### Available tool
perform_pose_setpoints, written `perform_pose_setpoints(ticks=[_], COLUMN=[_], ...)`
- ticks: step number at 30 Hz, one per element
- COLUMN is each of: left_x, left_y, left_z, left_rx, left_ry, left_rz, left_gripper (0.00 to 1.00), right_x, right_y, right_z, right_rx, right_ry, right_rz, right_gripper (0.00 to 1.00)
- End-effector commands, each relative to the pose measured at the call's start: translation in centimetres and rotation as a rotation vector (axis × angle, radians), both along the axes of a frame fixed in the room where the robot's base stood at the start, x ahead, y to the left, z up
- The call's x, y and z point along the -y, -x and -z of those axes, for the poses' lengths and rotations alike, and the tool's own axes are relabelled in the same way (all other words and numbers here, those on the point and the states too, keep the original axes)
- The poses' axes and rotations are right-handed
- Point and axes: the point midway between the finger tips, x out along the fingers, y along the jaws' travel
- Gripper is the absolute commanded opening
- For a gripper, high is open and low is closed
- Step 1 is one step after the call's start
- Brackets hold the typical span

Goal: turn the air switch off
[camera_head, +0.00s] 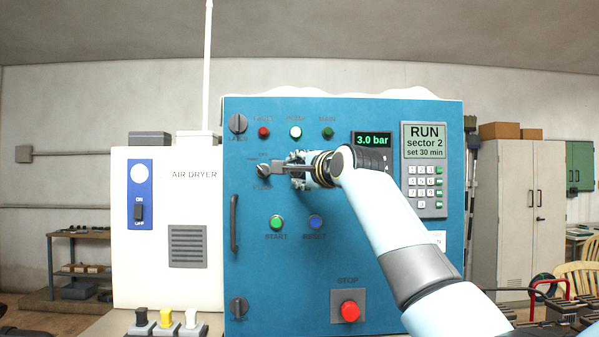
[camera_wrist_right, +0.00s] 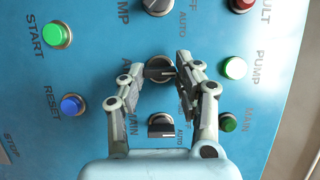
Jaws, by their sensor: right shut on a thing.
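The middle rotary switch (camera_wrist_right: 160,70) is a black-handled knob on the blue panel, its label mostly hidden except a leading "A". Its handle lies roughly sideways in the right wrist view. My right gripper (camera_wrist_right: 161,66) is shut on this knob, one finger on each side; in the head view the gripper (camera_head: 287,168) hides the knob. My left gripper is not in view. A white AIR DRYER cabinet (camera_head: 130,270) at left has a dark ON/OFF rocker (camera_head: 138,212), with no gripper near it.
The pump switch (camera_wrist_right: 158,5) and the main switch (camera_wrist_right: 162,128) flank the gripped knob closely. The green START button (camera_head: 277,222), blue RESET button (camera_head: 315,222) and red STOP button (camera_head: 350,311) sit below. A lit pump lamp (camera_head: 295,132) is above.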

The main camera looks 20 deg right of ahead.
Motion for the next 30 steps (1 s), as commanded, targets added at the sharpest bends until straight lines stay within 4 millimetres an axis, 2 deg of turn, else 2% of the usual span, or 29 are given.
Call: perform_pose_setpoints(ticks=[10,11,15,16,25,30], left_x=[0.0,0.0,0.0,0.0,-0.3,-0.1], left_y=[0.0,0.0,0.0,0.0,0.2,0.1], left_z=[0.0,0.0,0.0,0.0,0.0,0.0], left_rx=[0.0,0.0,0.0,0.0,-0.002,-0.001], left_ry=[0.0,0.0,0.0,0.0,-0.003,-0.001], left_rz=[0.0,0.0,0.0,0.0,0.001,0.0], left_gripper=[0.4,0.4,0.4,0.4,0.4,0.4], right_x=[0.0,0.0,0.0,0.0,0.0,0.3], right_y=[0.0,0.0,0.0,0.0,0.2,2.1], right_z=[0.2,0.2,0.1,0.1,0.1,0.1], right_rx=[-0.004,-0.004,-0.003,-0.003,-0.002,-0.001], right_ry=[0.003,0.003,0.003,0.002,0.002,0.003], right_rz=[0.0,0.0,0.0,0.0,0.0,0.001], right_gripper=[0.01,0.35,0.54,0.56,0.56,0.56])
